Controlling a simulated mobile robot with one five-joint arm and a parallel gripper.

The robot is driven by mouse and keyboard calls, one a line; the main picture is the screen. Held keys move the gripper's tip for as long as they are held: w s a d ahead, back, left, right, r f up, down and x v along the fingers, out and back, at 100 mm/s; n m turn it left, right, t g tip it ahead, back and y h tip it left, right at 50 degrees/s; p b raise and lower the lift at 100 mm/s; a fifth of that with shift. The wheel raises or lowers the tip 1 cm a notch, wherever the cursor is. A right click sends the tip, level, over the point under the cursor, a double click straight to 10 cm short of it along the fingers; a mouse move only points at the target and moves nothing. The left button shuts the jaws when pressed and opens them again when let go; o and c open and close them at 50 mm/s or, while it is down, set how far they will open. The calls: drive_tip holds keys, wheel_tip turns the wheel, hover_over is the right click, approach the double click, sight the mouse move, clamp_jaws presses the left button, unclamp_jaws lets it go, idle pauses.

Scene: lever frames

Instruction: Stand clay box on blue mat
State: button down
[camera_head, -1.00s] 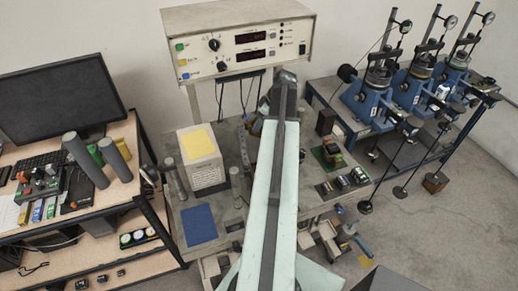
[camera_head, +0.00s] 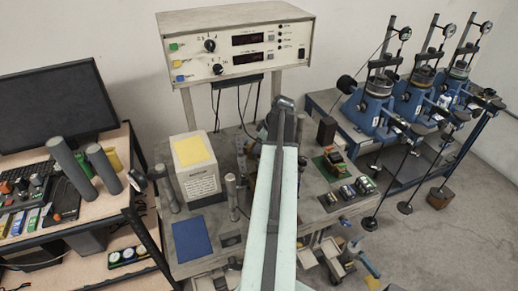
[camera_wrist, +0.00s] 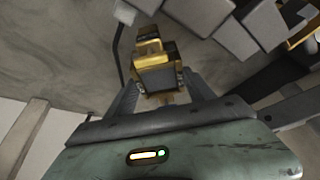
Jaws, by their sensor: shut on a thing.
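The clay box (camera_wrist: 153,72), a yellow-brown block with dark parts, is between the two fingers of my gripper (camera_wrist: 158,88) in the wrist view. My gripper is shut on it. In the head view my arm hides the gripper and most of what it holds. The flat blue mat (camera_head: 193,239) lies bare at the front left of the grey bench (camera_head: 225,262), to the left of my arm.
A white box with a yellow top (camera_head: 198,168) stands just behind the mat. A grey post (camera_head: 232,197) is right of it. A control unit (camera_head: 235,45) stands at the back. Small devices (camera_head: 352,190) and a dark block (camera_head: 326,130) are on the right.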

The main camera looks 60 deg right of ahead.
drive_tip(key=shift+s+a+f+b, duration=0.15)
drive_tip(key=shift+f+b, duration=0.4)
drive_tip(key=shift+b, duration=0.1)
drive_tip(key=shift+c, duration=1.9)
unclamp_jaws()
drive_tip(key=shift+a, duration=0.1)
drive_tip(key=shift+d+f, duration=0.2)
drive_tip(key=shift+d, duration=0.1)
drive_tip(key=shift+a+r, duration=0.1)
drive_tip(key=shift+r, duration=0.1)
drive_tip(key=shift+r+p, duration=0.25)
drive_tip(key=shift+p, duration=0.15)
drive_tip(key=p+v, duration=1.1)
drive_tip(key=v, duration=0.1)
drive_tip(key=shift+r+p, duration=0.4)
